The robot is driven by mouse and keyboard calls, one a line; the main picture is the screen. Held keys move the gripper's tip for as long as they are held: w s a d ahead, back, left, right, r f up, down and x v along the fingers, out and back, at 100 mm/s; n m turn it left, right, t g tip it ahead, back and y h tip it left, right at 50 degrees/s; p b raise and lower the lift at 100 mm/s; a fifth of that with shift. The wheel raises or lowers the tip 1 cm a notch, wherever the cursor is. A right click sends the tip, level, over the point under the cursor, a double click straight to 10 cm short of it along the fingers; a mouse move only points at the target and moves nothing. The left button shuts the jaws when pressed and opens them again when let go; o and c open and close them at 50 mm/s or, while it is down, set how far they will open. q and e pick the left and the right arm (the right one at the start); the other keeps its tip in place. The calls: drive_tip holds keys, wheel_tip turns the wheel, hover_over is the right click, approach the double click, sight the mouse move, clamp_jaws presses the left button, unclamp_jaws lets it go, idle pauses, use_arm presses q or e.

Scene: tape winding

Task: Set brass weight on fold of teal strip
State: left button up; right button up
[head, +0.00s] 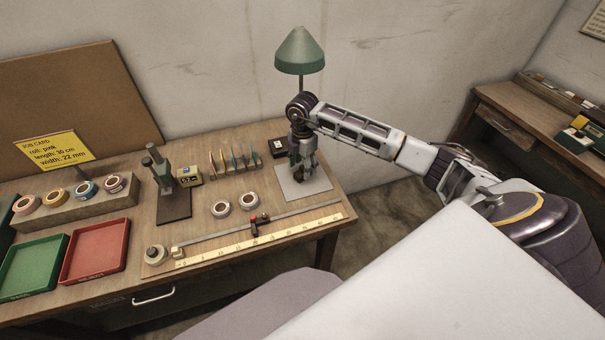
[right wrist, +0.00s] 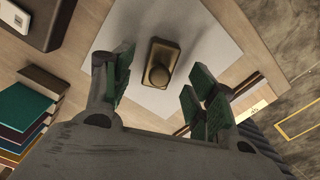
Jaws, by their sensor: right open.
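The brass weight (right wrist: 160,68), a small block with a round knob, stands on the pale grey sheet (head: 318,184). My right gripper (head: 303,172) is over that sheet, open, with nothing held. In the right wrist view, the weight shows beyond the green-padded fingertips (right wrist: 160,90), in line with the gap between them. In the head view the gripper mostly hides the weight. A teal strip (right wrist: 22,108) shows at the left edge of the right wrist view, among several coloured strips; its fold is not clear there. My left gripper is not in view.
The row of coloured strips (head: 222,161) stands left of the sheet. A dark box (head: 278,147) and a green lamp (head: 299,52) stand close behind the gripper.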

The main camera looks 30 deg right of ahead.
drive_tip(key=shift+f, duration=1.35)
clamp_jaws()
